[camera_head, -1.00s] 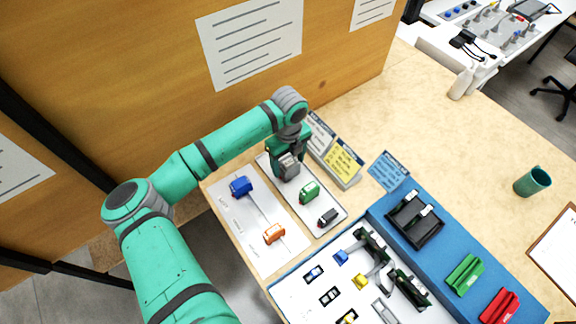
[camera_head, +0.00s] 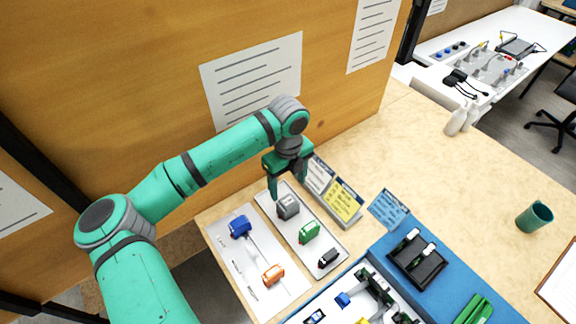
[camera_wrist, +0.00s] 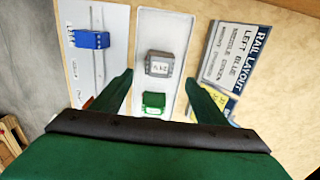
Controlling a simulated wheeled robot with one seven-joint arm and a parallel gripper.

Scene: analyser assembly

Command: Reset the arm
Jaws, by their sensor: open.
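My gripper (camera_head: 290,184) is open above the far end of the white tray (camera_head: 337,252). A grey module (camera_head: 288,206) stands on that tray just below the fingers, apart from them. In the wrist view the grey module (camera_wrist: 159,64) shows between and beyond the two green fingers, with a green module (camera_wrist: 153,102) nearer. The head view shows the green module (camera_head: 309,232) and a black module (camera_head: 328,257) further along the same tray. Nothing is held in the gripper.
A white plate (camera_head: 238,266) to the left carries a blue module (camera_head: 240,227) and an orange module (camera_head: 273,274). A layout sign (camera_head: 343,200) stands close right of the tray. The wooden panel (camera_head: 120,100) rises behind the arm. A green cup (camera_head: 534,216) stands right.

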